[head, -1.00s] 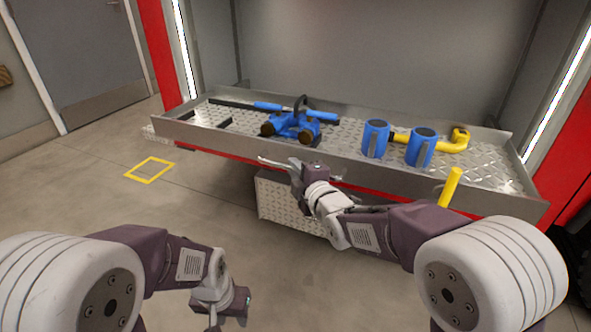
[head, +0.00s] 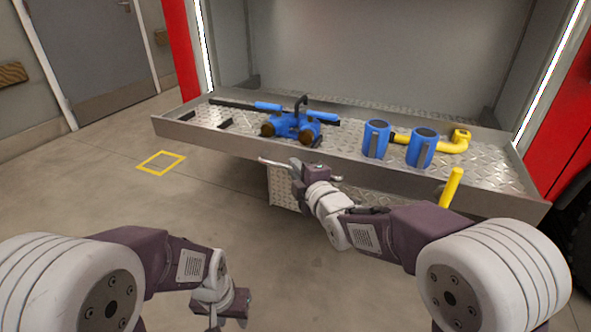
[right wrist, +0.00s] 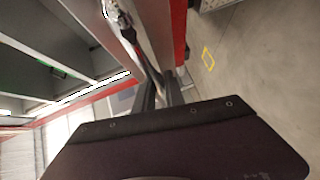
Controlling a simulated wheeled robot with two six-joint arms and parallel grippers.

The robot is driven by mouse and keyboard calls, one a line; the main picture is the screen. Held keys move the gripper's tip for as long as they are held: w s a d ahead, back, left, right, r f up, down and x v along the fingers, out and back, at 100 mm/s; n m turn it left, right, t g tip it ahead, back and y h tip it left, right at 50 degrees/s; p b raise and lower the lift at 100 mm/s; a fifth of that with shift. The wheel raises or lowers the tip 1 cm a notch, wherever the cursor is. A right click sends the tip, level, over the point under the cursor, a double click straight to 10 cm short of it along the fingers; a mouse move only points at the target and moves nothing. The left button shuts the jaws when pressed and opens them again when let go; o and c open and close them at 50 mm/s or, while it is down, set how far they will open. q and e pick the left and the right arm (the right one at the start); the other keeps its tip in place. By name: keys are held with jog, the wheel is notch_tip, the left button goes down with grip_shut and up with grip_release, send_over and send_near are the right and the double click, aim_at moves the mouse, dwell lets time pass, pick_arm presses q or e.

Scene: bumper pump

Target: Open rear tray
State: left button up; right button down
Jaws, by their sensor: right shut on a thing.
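The rear tray (head: 390,178) is a long metal drawer with a tread-plate floor, standing out from the vehicle bay in the head view. A thin metal handle (head: 271,162) runs along the middle of its front wall. My right gripper (head: 298,169) is at this handle and shut on it; the fingers partly hide the grip. In the right wrist view the gripper fingers (right wrist: 160,92) reach toward the tray front. My left gripper (head: 224,308) hangs low over the floor at the bottom left, away from the tray; its finger opening is not clear.
The tray carries a blue tool (head: 292,124), two blue cylinders (head: 376,140) and a yellow curved pipe (head: 452,146). A yellow floor square (head: 161,162) lies left. Floor between me and the tray is clear.

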jog(key=shift+f, duration=0.1)
jog(key=c, duration=1.4)
grip_release()
jog(key=shift+s+d+r, duration=0.15)
jog(key=shift+s+r, duration=0.05)
jog(key=f+p+v, duration=0.1)
jog(key=p+v, duration=0.2)
jog(key=v, duration=0.5)
jog(key=shift+s+r, duration=0.3)
jog(key=shift+r, duration=0.05)
jog(key=shift+d, duration=0.1)
